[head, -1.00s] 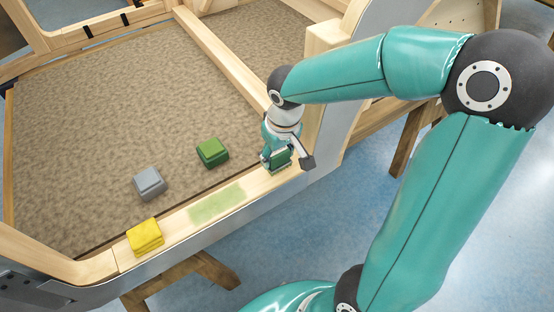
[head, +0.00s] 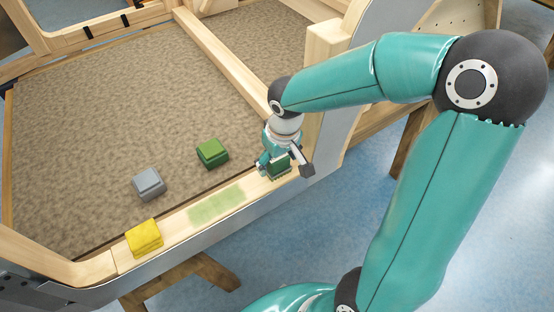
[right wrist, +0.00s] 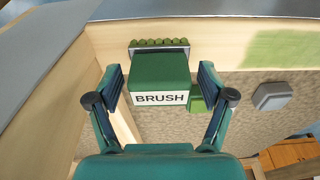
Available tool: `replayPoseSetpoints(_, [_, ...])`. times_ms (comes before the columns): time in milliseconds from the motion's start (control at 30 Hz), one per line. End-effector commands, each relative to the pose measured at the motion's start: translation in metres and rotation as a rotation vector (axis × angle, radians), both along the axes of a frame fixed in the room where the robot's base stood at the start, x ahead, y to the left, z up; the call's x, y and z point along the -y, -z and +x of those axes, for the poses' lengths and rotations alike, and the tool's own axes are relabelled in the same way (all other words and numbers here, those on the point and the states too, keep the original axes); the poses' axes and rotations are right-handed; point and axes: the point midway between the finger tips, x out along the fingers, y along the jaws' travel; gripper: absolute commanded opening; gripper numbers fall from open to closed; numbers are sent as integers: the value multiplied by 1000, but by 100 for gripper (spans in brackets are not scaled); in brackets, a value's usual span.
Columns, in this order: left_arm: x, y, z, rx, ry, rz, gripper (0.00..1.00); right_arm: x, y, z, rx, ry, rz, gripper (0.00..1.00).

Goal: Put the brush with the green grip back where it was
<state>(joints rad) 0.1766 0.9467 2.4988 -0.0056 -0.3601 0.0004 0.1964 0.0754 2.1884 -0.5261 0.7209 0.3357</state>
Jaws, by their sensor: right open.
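The brush with the green grip (head: 279,169) is on the light wooden rail, at the rail's right end. In the right wrist view the brush (right wrist: 160,70) shows its green block, a white label reading BRUSH and a row of green bristles at the far end. My right gripper (head: 284,166) is open around the brush, with a finger on each side. In the right wrist view both fingers of this gripper (right wrist: 160,82) stand apart from the brush, with gaps on both sides. My left gripper is in neither view.
A green stain (head: 216,204) lies on the rail left of the brush, and a yellow folded cloth (head: 144,238) lies further left. A green block (head: 212,153) and a grey block (head: 149,184) sit on the brown panel (head: 110,110) behind the rail.

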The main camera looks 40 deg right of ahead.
Motion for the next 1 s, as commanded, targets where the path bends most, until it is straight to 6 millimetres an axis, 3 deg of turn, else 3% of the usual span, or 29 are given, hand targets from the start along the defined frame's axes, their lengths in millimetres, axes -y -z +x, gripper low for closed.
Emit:
replayPoseSetpoints(167, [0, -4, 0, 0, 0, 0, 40, 0, -12, -1, 2, 1, -1, 80])
replayPoseSetpoints(700, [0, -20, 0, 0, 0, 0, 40, -3, -108, -14, 3, 0, -1, 80])
replayPoseSetpoints(1000, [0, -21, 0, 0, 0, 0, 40, -4, -121, -17, 0, -1, 0, 80])
